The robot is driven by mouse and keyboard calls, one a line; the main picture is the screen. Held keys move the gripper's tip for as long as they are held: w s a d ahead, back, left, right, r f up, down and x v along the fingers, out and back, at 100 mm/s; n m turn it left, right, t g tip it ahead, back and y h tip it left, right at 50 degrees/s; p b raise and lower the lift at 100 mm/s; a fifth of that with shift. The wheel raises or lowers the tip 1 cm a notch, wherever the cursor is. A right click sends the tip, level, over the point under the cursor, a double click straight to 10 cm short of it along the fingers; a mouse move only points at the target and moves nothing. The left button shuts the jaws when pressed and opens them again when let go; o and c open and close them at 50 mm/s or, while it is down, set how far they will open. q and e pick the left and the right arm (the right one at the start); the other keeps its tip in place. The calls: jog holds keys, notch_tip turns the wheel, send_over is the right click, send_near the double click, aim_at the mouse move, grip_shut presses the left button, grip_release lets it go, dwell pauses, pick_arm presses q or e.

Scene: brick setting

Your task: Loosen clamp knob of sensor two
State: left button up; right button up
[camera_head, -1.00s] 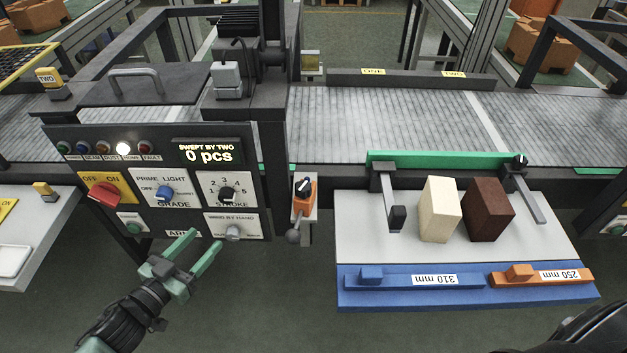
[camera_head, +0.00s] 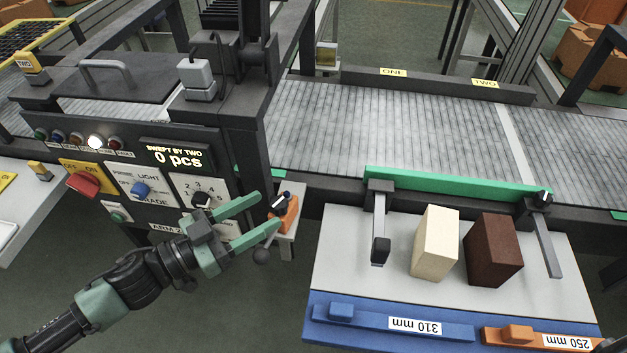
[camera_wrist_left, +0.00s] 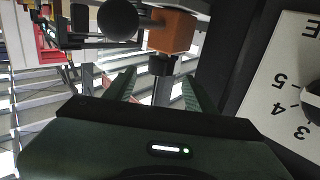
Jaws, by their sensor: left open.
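My left gripper (camera_head: 266,212) is open beside the control panel, its fingers pointing right at an orange block (camera_head: 289,217). A black knob (camera_head: 281,201) with a white mark is on this block, close to the fingertips. In the left wrist view the open fingers (camera_wrist_left: 160,78) are either side of a black knob (camera_wrist_left: 162,64) under the orange block (camera_wrist_left: 172,32); I cannot tell whether they touch it. A dark ball handle (camera_head: 262,256) hangs by the block. No readable label marks this knob as sensor two's. My right gripper is not in view.
The control panel (camera_head: 160,228) with dials stands left of the block. A grey table (camera_head: 340,270) with a cream block (camera_head: 435,243), a brown block (camera_head: 494,250) and a green fence (camera_head: 455,185) is at right. Labels ONE and TWO are on the rail (camera_head: 440,85) behind the conveyor.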

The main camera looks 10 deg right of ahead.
aim_at(271, 205)
pick_arm(q)
jog(key=p+x, duration=0.1)
jog(key=x, duration=0.2)
jog(key=shift+d+r, duration=0.1)
jog(key=shift+r, duration=0.05)
jog(key=x, duration=0.3)
jog(key=shift+w+d+p, duration=0.2)
jog(key=shift+d+p, duration=0.15)
jog(key=shift+w+d, duration=0.2)
jog(key=shift+d, duration=0.2)
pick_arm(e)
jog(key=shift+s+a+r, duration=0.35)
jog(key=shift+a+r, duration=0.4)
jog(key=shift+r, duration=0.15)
pick_arm(q)
jog(key=shift+c, duration=0.3)
grip_shut()
